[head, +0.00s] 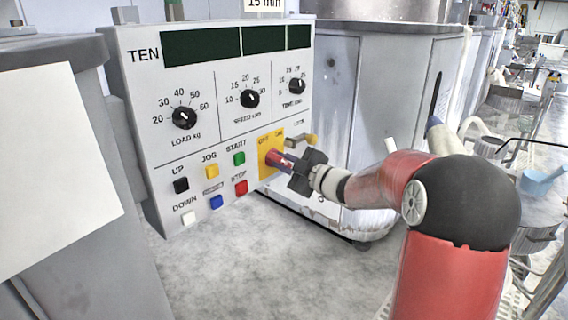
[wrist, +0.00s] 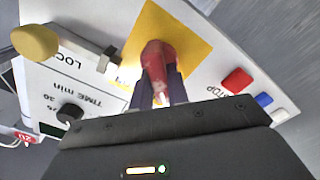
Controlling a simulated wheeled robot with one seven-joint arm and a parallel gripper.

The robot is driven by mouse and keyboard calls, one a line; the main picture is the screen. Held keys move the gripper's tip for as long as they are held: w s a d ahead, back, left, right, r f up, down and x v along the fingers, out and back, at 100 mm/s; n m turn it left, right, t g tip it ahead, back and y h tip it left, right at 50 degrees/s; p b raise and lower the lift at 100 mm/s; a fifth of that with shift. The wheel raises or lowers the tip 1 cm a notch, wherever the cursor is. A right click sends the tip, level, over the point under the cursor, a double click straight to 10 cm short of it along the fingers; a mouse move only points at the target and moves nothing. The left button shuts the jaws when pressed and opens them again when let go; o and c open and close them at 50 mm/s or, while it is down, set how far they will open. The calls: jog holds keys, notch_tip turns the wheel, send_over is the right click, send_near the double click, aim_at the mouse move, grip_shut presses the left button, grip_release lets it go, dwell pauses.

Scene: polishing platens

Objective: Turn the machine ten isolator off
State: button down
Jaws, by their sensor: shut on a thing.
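The machine ten panel (head: 140,85) is a pale box with the label TEN at its top left. The isolator is a red handle (wrist: 156,58) on a yellow plate (head: 266,145) at the panel's lower right; the plate also shows in the wrist view (wrist: 190,45). My gripper (head: 285,163) is at the plate, its two fingers shut on the red handle, one on each side. In the wrist view my gripper (wrist: 158,88) covers the handle's lower part. The plate's lettering is partly hidden, so I cannot tell the handle's setting.
A lock with a yellow knob (wrist: 36,42) sticks out beside the plate. Three black dials (head: 250,98) sit above. Coloured buttons, with a red STOP button (head: 241,188), lie to the left. A grey cabinet (head: 372,110) stands behind at right.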

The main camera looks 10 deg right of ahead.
jog(key=c, duration=1.4)
grip_release()
jog(key=shift+o, duration=0.2)
jog(key=v, duration=0.7)
jog(key=shift+s+d+p, duration=0.25)
jog(key=shift+s+p, duration=0.05)
jog(key=shift+p, duration=0.05)
jog(key=s+d+r+m+g+h+p, duration=0.1)
jog(key=s+d+r+m+h+p, duration=0.1)
jog(key=s+r+m+h+p, duration=0.8)
jog(key=s+a+f+m+g, duration=0.2)
jog(key=s+a+m+g, duration=0.1)
jog(key=s, duration=0.7)
jog(key=s+a+f+m+g, duration=0.3)
jog(key=s+a+g, duration=0.1)
jog(key=s, duration=0.7)
jog(key=shift+f+g+h, duration=0.25)
jog(key=shift+g+h, duration=0.05)
jog(key=shift+g, duration=0.2)
